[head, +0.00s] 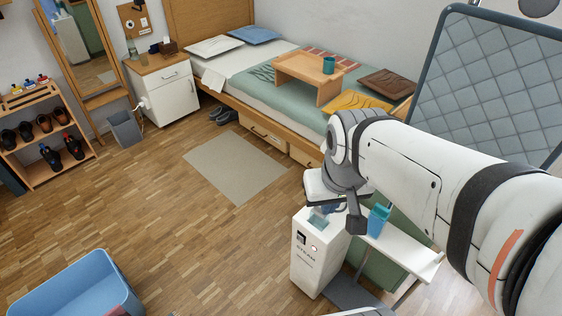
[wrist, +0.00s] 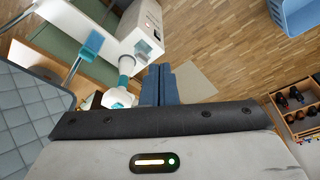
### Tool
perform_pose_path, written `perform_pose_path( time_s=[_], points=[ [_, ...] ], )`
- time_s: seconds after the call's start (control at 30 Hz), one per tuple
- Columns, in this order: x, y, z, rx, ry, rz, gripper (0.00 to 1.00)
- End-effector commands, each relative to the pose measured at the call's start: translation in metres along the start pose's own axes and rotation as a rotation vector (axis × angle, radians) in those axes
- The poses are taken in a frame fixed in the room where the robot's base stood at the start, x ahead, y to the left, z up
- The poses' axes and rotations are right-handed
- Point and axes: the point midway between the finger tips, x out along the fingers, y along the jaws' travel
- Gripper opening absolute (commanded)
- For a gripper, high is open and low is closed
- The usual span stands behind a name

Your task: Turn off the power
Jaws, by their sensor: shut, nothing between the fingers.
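A white upright steamer (head: 312,262) marked "STEAM" stands on the floor at lower centre in the head view. Its front has a small round button lit reddish (head: 314,248) and a dark panel beside it. In the head view my gripper (head: 327,208) is above the steamer's top, partly hidden by my wrist. I cannot tell if it touches.
A quilted grey panel (head: 490,85) stands at the right. The bed (head: 240,85) is behind. A blue bin (head: 75,285) is at lower left.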

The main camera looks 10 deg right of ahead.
Motion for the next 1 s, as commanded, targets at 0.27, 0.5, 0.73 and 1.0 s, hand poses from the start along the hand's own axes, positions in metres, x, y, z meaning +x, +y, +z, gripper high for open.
perform_pose_path(
  time_s=[0.27, 0.5, 0.73, 1.0],
  points=[
    [0.014, 0.0, 0.0, -0.012, -0.006, 0.008, 0.0],
    [0.101, 0.002, -0.01, -0.126, -0.042, 0.075, 0.0],
    [0.203, -0.006, -0.028, -0.276, -0.072, 0.165, 0.0],
    [0.327, -0.028, -0.049, -0.464, -0.089, 0.258, 0.0]
  ],
)
